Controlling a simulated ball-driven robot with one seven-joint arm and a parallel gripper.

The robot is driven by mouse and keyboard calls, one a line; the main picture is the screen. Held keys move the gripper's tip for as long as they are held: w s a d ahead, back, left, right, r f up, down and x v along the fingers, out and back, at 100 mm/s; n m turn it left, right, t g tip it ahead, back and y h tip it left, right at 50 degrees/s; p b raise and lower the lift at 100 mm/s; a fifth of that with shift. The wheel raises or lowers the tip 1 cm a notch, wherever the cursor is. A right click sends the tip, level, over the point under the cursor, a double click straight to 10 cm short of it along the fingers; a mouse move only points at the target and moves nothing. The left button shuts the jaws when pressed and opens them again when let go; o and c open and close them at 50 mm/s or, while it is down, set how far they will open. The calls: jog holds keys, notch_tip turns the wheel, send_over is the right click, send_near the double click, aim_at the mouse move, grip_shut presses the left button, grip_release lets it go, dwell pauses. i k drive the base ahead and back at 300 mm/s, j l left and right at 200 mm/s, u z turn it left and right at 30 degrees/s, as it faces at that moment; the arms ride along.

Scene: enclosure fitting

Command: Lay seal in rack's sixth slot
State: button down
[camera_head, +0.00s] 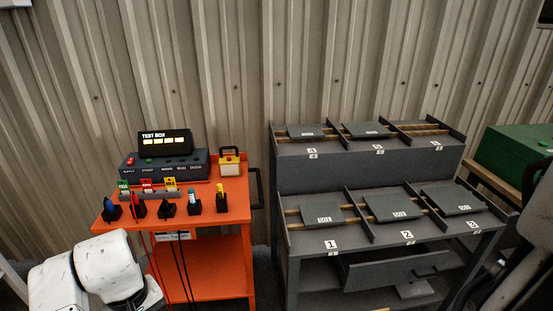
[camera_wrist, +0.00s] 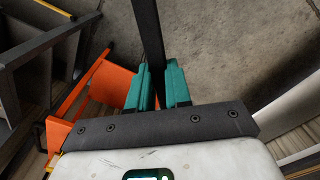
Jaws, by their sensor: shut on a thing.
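My gripper (camera_wrist: 158,82) has teal fingers shut on a long dark strip, which I take to be the seal (camera_wrist: 149,35). The strip runs from between the fingers to the top edge of the wrist view. The grey rack (camera_head: 365,178) stands at the right in the head view, with numbered slots in two tiers. The sixth slot (camera_head: 425,129), upper right, shows bare wooden rails and no plate; its label is hard to read. The other slots each hold a dark plate. The head view shows my white arm at lower left, but neither gripper nor seal is visible there.
A drawer-like panel (camera_head: 390,268) sits under the rack's lower tier. A green case (camera_head: 515,150) stands at far right.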

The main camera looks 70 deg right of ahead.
aim_at(420, 127)
jog(key=z, duration=1.8)
